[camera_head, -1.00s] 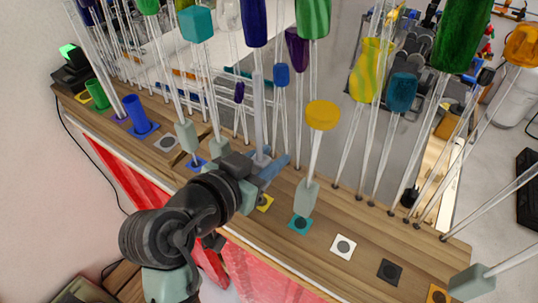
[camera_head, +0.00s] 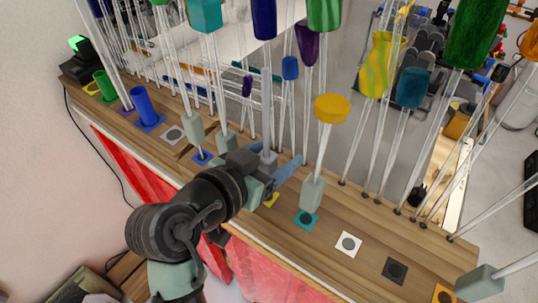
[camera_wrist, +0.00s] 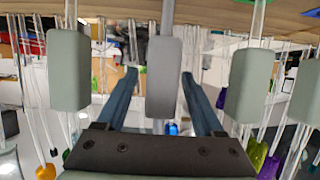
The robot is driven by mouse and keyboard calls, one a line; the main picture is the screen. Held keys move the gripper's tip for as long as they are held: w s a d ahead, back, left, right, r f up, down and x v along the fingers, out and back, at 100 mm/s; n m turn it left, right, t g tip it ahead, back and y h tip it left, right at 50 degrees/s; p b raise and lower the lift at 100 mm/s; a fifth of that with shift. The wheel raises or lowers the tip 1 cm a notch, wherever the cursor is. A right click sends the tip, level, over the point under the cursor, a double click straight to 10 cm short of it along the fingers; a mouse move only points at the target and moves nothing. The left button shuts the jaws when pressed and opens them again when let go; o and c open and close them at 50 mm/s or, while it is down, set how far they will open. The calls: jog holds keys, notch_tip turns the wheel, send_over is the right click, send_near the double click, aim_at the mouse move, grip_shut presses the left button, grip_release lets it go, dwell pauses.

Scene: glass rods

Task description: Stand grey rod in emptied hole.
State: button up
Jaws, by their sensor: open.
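In the wrist view the grey block (camera_wrist: 163,78) is between the two blue fingers of my gripper (camera_wrist: 158,75), with visible gaps on both sides. My gripper (camera_head: 284,170) is open around the block. The rod's foot is hidden behind my gripper in the head view. A yellow square (camera_head: 271,200) shows partly beside my gripper. A white square (camera_head: 348,244) and a dark grey square (camera_head: 395,270) have dark round centres and no rod on them.
A rod with a yellow top and pale block (camera_head: 312,193) stands close to the right, at a teal square (camera_head: 306,220). More pale blocks (camera_head: 226,144) stand close on the left. Many tall clear rods crowd the back of the wooden bench. The bench front is clearer.

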jog(key=b+v, duration=0.2)
jog(key=v, duration=1.1)
jog(key=shift+b, duration=0.3)
